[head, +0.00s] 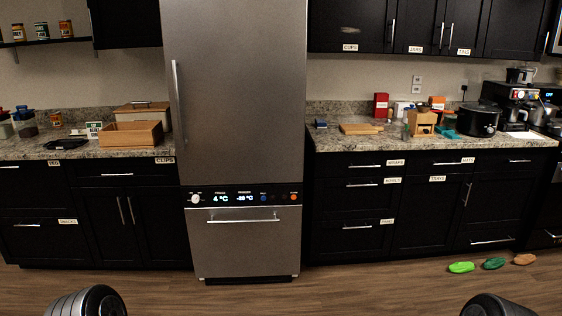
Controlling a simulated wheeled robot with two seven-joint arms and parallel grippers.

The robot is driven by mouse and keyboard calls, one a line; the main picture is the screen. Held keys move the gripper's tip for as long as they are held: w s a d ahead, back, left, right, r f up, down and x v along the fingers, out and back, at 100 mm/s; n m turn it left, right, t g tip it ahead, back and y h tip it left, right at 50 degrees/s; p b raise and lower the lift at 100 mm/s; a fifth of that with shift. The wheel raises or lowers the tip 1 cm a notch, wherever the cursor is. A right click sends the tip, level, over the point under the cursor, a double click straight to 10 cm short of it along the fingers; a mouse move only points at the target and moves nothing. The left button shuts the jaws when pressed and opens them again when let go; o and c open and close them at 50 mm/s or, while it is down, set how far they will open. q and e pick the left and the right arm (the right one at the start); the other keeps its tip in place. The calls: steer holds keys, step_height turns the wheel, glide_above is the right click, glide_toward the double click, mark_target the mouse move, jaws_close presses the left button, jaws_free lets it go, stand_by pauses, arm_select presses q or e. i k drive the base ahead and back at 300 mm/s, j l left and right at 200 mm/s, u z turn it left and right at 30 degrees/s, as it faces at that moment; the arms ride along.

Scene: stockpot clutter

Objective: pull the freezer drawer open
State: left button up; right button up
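A tall steel fridge-freezer stands in the middle of the head view. Its freezer drawer (247,250) is the lower steel front, with a horizontal bar handle (243,220) near its top edge. The drawer front looks shut, flush with the body. Above it is a black control panel (250,198) showing 4 °C and -18 °C or similar, too small to read surely. The upper fridge door (240,90) is shut and has a vertical handle at its left. Only rounded dark parts of my arms show at the bottom edge; neither gripper is in view.
Black cabinets flank the fridge, with granite counters holding a wooden box (131,134), a black pot (477,121) and other clutter. A green item (461,267), a darker green one (494,263) and a tan one (524,259) lie on the floor at right. The floor before the drawer is clear.

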mark_target(235, 241)
steer(key=i, duration=2.55)
steer(key=i+u, duration=0.1)
steer(key=i, duration=0.25)
steer(key=u, duration=0.2)
